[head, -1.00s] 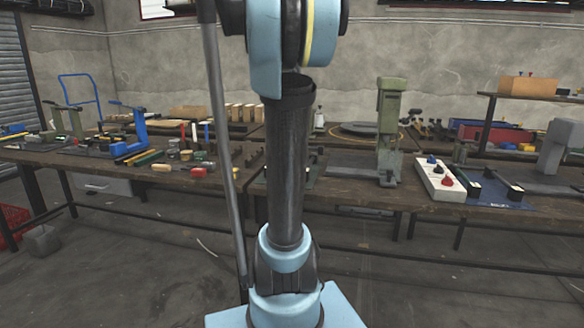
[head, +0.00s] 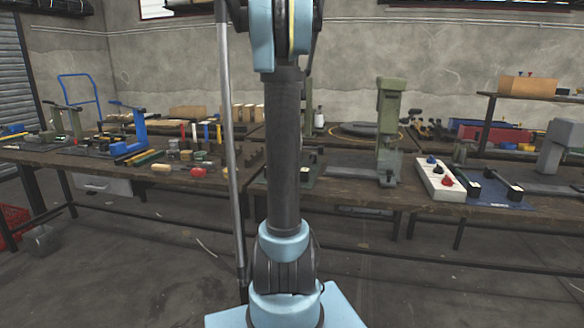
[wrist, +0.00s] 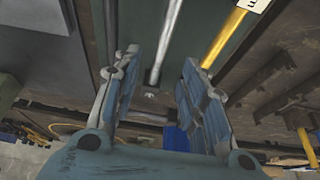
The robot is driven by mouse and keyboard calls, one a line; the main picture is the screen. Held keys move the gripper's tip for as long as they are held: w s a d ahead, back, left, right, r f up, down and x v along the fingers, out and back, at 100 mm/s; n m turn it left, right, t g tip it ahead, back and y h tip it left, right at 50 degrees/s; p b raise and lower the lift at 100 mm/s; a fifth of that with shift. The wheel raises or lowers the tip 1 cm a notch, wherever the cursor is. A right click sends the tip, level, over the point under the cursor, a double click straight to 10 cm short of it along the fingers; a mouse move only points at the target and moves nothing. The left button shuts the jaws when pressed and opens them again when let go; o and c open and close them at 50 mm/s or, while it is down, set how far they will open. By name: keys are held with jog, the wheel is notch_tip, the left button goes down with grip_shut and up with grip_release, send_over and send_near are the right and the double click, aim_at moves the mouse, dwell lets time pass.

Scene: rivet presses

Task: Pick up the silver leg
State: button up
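A slim silver rod, which looks like the silver leg (wrist: 167,40), shows in the wrist view over a dark green surface. My gripper (wrist: 161,60) is open, with one finger on each side of the rod and a visible gap to both. I cannot tell how far the rod lies beyond the fingertips. A yellow rod (wrist: 224,38) with a white label lies just to its right. In the head view my gripper is out of frame, and I cannot make out the silver leg.
The long wooden workbench (head: 340,190) holds a blue press (head: 137,130), a green press (head: 389,130), several small tools and a white control box (head: 440,180). A grey pole (head: 230,150) stands left of my arm; its owner is unclear. The floor (head: 130,270) in front is mostly clear.

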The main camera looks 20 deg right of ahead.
jog(key=shift+x, duration=4.3)
jog(key=shift+w, duration=0.1)
grip_shut()
